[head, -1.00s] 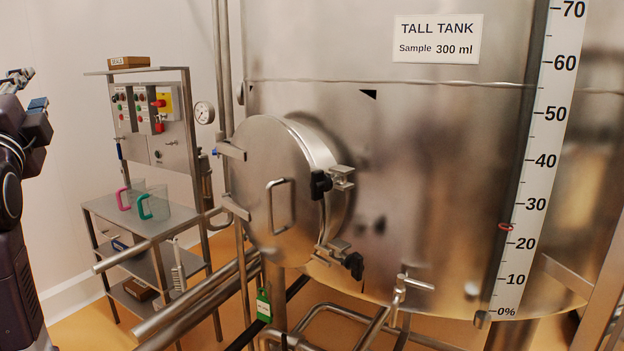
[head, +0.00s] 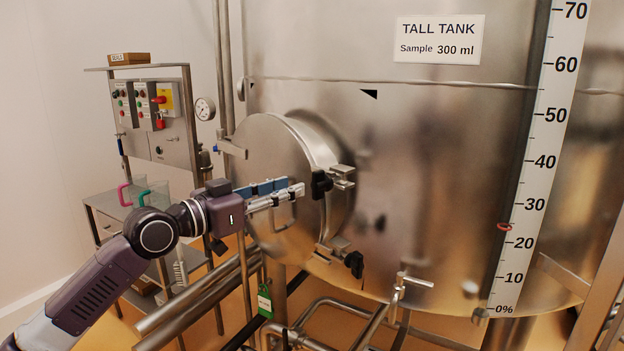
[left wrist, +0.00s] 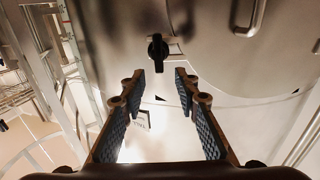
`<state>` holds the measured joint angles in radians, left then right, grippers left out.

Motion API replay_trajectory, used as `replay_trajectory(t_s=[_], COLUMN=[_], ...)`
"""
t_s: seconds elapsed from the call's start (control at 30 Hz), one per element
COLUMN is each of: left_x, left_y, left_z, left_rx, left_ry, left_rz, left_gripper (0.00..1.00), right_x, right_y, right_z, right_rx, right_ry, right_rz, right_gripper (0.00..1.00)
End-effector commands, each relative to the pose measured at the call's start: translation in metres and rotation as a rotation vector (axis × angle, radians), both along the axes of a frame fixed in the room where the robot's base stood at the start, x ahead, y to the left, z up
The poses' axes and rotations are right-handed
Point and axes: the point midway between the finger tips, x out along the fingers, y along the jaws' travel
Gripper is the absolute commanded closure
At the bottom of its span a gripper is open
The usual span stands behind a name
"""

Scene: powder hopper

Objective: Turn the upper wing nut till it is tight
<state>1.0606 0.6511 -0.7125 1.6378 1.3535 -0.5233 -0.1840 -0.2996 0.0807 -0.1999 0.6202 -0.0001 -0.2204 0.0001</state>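The upper wing nut (head: 320,184) is black and sits at the right edge of the round steel hatch door (head: 265,165), by a steel clamp bracket (head: 343,177). My left gripper (head: 296,188) is in front of the door, its fingertips just left of this nut and apart from it. In the left wrist view, the fingers (left wrist: 160,82) are open and empty, and the black wing nut (left wrist: 157,52) shows beyond the tips, roughly in line with the gap. The lower wing nut (head: 354,264) is at the door's lower right. My right gripper is not in view.
The door handle (head: 283,205) is partly hidden behind my left gripper. A control stand (head: 165,120) with jugs is at the left. Pipes (head: 200,295) run below the door. The tank wall (head: 430,180) right of the hatch is mostly clear.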

Motion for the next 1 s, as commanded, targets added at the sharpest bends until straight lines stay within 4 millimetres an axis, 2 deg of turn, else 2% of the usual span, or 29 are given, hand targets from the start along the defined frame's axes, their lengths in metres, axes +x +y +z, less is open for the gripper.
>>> replay_trajectory(t_s=[0.4,0.53,0.97,1.0], left_x=[0.037,0.047,0.053,0.053], left_y=[-0.04,-0.049,-0.056,-0.056], left_z=[0.004,0.002,0.0,0.0], left_rx=[-0.008,-0.007,-0.005,-0.005], left_ry=[0.009,0.007,0.005,0.005], left_rz=[-0.003,-0.003,-0.002,-0.002], left_gripper=[0.71,0.71,0.71,0.74], right_x=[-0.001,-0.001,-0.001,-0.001], right_y=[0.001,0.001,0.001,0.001], right_z=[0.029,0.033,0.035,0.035], right_rx=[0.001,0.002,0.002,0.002], right_ry=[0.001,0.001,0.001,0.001], right_rz=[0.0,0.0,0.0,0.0], right_gripper=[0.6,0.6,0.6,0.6])
